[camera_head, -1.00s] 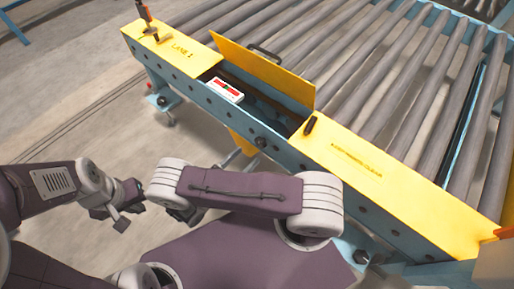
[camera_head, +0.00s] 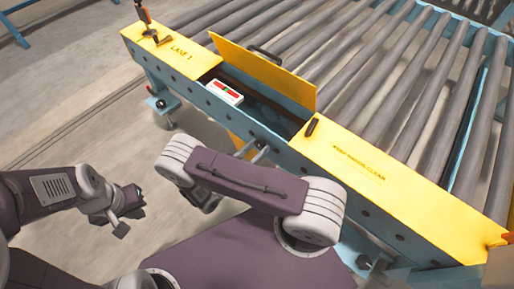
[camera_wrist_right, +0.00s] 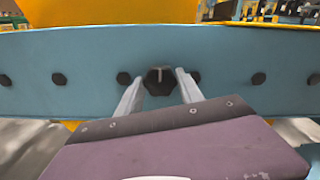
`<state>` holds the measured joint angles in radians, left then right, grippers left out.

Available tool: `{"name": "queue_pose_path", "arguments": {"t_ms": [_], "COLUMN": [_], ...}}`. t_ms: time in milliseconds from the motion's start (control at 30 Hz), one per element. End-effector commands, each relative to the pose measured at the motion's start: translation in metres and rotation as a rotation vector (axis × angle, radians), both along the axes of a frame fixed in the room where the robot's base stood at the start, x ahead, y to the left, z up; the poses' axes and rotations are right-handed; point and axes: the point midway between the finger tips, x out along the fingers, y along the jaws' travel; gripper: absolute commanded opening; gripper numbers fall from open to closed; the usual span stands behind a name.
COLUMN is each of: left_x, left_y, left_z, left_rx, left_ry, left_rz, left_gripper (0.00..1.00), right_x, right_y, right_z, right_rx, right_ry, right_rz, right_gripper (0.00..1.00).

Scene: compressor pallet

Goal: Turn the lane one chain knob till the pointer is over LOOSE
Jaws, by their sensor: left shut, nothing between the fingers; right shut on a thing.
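The lane one chain knob (camera_wrist_right: 159,82) is a dark hexagonal knob on the blue side rail, with a pale pointer line that looks straight up in the right wrist view. My right gripper (camera_wrist_right: 159,88) has one grey finger on each side of it and is shut on it. In the head view this gripper (camera_head: 257,152) is mostly hidden behind my arm, at the rail below the open hatch. The word LOOSE cannot be read in either view. My left gripper (camera_head: 130,206) is shut and empty, low at the left, away from the conveyor.
A yellow hatch lid (camera_head: 262,70) stands open over a recess holding a white block with red markings (camera_head: 224,92). A yellow LANE 1 plate (camera_head: 178,50) carries an orange-and-black lever (camera_head: 145,20). Grey rollers (camera_head: 400,100) lie behind. Dark bolts line the blue rail (camera_head: 215,107).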

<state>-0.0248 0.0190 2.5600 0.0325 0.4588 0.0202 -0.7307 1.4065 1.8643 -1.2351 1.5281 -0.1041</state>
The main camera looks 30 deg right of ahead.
Motion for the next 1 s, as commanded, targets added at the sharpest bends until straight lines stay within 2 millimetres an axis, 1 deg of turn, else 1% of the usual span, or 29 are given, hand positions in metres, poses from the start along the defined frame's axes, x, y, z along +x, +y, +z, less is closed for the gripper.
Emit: {"name": "queue_pose_path", "arguments": {"t_ms": [167,367,700,1000], "left_x": [0.000,0.000,0.000,0.000], "left_y": [0.000,0.000,0.000,0.000], "left_z": [0.002,0.009,0.022,0.029], "left_rx": [0.000,0.000,0.000,0.000], "left_ry": [0.000,0.000,0.000,0.000], "left_rz": [0.000,0.000,0.000,0.000], "left_gripper": [0.00,0.00,0.00,0.00], "right_x": [0.000,0.000,0.000,0.000], "right_y": [0.000,0.000,0.000,0.001], "right_z": [0.000,0.002,0.001,0.000], "right_rx": [-0.011,-0.052,-0.169,-0.278], "right_ry": [0.028,0.127,0.412,0.675], "right_rz": [0.001,0.001,0.001,0.001], "right_gripper": [0.03,0.03,0.03,0.03]}}
